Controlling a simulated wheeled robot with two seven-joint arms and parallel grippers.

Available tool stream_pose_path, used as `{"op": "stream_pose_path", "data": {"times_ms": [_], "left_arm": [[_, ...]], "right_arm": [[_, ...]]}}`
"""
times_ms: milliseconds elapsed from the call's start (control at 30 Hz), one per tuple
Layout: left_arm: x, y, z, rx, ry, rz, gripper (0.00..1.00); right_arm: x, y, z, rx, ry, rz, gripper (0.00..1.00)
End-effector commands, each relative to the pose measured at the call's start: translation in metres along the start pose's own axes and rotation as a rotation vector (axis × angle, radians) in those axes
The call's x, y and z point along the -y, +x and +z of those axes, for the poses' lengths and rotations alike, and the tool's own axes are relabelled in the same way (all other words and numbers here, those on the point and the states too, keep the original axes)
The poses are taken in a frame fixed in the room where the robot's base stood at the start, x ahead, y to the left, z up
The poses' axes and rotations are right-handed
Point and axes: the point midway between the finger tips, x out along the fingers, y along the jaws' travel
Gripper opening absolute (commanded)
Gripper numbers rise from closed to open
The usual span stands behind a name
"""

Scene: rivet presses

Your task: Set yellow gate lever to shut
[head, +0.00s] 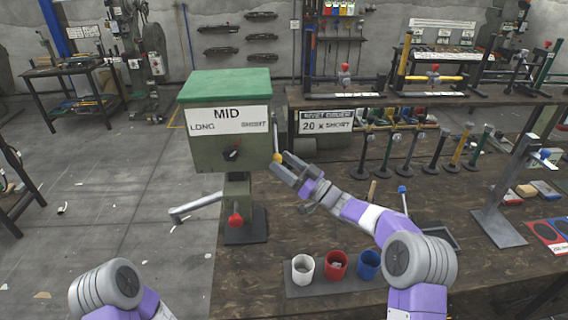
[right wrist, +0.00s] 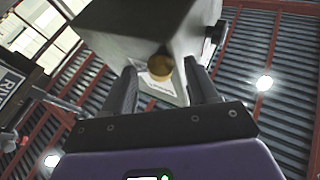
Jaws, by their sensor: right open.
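The rivet press (head: 216,155) is a grey-green box with a green top and a label reading MID, LONG and SHORT. The yellow knob of the gate lever (head: 277,158) is at the press's right side; a thin light bar shows just above it. My right gripper (head: 284,164) is open at the knob. In the right wrist view the knob (right wrist: 160,66) appears between the two spread fingers (right wrist: 160,85), in front of the press housing (right wrist: 145,25). I cannot tell whether a finger touches it. My left gripper is out of view.
On the press are a black selector knob (head: 232,154), a red knob (head: 236,220) and a grey side handle (head: 196,207). White, red and blue cups (head: 337,266) stand in front on the wooden bench (head: 245,285). A rivet order sign (head: 326,121) and several upright tools stand behind my right arm.

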Motion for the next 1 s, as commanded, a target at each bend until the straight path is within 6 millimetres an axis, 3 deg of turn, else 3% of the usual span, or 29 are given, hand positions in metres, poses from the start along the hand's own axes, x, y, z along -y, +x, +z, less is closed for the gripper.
{"op": "stream_pose_path", "data": {"times_ms": [300,700,1000], "left_arm": [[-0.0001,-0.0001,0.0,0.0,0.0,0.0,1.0],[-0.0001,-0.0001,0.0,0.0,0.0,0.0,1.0],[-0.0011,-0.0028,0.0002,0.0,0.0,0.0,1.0]], "right_arm": [[0.0003,0.0039,0.0005,0.001,0.001,0.0,0.58],[-0.0005,0.0034,-0.0002,0.0,0.0,0.002,0.0],[-0.0014,0.0034,-0.0036,0.004,0.005,0.01,0.0]]}}
